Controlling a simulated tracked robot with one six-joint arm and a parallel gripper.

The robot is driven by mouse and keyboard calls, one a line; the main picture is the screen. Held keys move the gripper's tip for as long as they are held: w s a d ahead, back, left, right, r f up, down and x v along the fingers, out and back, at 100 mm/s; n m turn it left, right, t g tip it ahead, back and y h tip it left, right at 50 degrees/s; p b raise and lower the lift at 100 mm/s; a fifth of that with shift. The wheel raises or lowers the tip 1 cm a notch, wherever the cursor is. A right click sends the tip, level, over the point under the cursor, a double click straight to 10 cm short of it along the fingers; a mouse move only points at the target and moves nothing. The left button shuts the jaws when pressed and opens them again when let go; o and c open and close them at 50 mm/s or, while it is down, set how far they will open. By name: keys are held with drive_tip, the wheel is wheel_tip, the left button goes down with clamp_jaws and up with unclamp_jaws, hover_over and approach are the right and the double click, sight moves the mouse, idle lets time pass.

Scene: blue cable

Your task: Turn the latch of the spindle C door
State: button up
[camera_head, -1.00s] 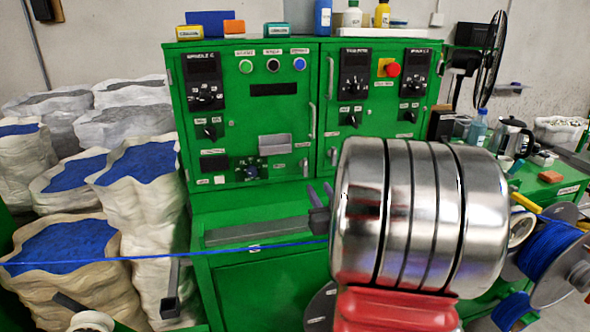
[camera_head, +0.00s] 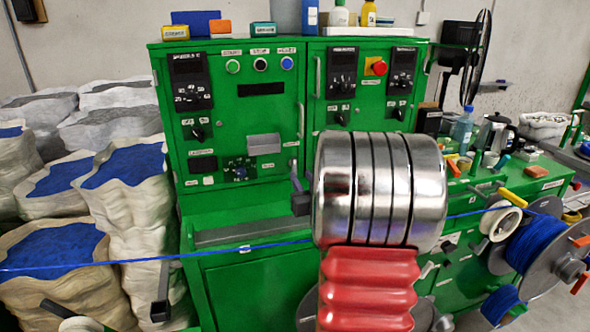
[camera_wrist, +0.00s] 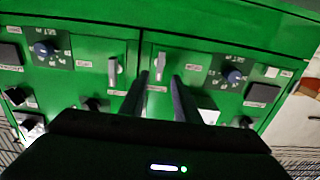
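The left green door (camera_head: 225,120), whose top label seems to read spindle C, is closed. Its small grey latch (camera_head: 293,165) is at the door's lower right edge. My gripper (camera_head: 298,192) is just below and in front of it, the silver and red arm behind. The wrist view seems upside down. There the latch (camera_wrist: 160,62) shows beyond and between the two dark fingertips of my gripper (camera_wrist: 162,78). The fingers are apart and hold nothing. Contact cannot be told.
A similar latch (camera_wrist: 113,70) sits beside it on the neighbouring door. A grey box (camera_head: 263,144) juts out from the left door. A blue cable (camera_head: 130,261) runs across the front. Sacks (camera_head: 118,210) stand at left, cable reels (camera_head: 530,245) at right.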

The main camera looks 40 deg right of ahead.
sight(294, 167)
drive_tip(key=x, duration=0.7)
drive_tip(key=shift+c, duration=0.5)
clamp_jaws()
drive_tip(key=shift+a, duration=0.15)
